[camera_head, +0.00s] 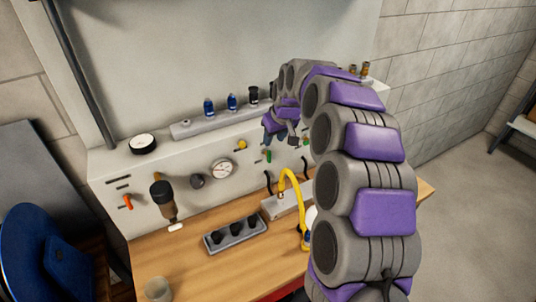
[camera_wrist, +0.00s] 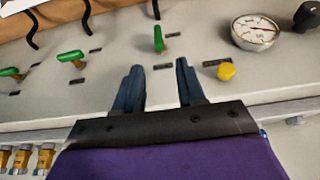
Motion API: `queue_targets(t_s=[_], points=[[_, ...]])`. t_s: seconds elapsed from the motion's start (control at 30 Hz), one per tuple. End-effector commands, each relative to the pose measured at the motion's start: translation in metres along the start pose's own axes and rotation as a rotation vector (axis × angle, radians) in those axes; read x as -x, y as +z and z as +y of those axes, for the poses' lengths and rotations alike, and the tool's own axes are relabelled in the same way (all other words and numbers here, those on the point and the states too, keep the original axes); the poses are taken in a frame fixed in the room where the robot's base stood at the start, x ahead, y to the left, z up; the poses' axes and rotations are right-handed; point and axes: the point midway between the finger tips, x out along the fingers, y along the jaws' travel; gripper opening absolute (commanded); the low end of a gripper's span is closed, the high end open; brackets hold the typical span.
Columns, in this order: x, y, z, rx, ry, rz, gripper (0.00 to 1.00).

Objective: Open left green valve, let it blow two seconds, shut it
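The left green valve (camera_head: 268,156) is on the sloped panel face, right of the gauge. In the wrist view, which sees the panel turned about, this valve (camera_wrist: 158,40) lies beyond my fingertips. Its handle points up and down in that picture. Two other green valves, the middle one (camera_wrist: 70,57) and the outer one (camera_wrist: 10,72), lie to its left there with their handles nearly sideways. My gripper (camera_wrist: 157,75) is open and empty, its two dark fingers apart and short of the left valve. In the head view my gripper (camera_head: 280,130) hangs just above the valves.
A yellow knob (camera_wrist: 226,71) and a round gauge (camera_wrist: 254,32) sit beside the left valve. Black hooks hang below the valves. Blue and black fittings stand on the ledge above.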

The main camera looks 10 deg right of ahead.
Motion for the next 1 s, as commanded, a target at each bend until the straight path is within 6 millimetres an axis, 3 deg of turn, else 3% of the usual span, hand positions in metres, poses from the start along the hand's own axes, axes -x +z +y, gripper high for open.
queue_targets(t_s=[0.3,0.5,0.87,1.0], points=[[-0.067,0.001,-0.002,0.001,-0.001,-0.003,0.39],[-0.094,0.0,-0.001,0.001,0.001,0.001,0.39],[-0.101,0.0,-0.001,0.001,0.002,0.003,0.39],[-0.101,0.0,-0.001,0.001,0.002,0.002,0.26]])
